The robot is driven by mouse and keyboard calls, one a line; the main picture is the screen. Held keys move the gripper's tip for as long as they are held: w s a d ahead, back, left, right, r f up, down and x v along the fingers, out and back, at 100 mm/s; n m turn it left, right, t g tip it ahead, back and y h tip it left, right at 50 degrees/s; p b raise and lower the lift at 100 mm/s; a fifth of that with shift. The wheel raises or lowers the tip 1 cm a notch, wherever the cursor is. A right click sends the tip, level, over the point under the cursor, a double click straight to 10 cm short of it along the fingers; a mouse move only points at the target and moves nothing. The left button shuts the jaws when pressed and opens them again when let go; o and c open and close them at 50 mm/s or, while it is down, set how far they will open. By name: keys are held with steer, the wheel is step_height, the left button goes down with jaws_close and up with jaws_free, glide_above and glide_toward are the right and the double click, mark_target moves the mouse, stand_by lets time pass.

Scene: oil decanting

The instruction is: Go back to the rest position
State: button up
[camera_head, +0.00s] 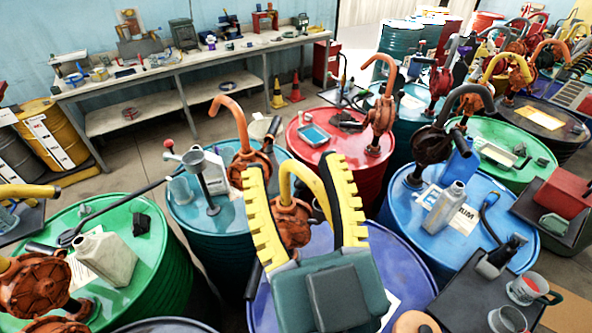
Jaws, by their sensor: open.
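My gripper (298,168) is in the lower middle of the view, with its two yellow, black-edged fingers spread wide and pointing away. Nothing is held. It is over a dark blue drum (405,262), whose top it partly covers. An orange-red hand pump (291,222) with a yellow curved spout shows between the fingers. The pump's lower part is hidden by my gripper, and I cannot tell whether they touch.
Drums crowd around: green (172,275) at left, teal (180,205) behind, red (300,150), and blue (405,205) at right. Pumps with tall spouts rise from several. A grey jug (443,208) stands on the blue drum. A workbench (200,62) lines the back wall, with floor before it.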

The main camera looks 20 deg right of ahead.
step_height(320, 180, up, 20)
steer(key=p, duration=1.9)
steer(key=shift+f, duration=0.25)
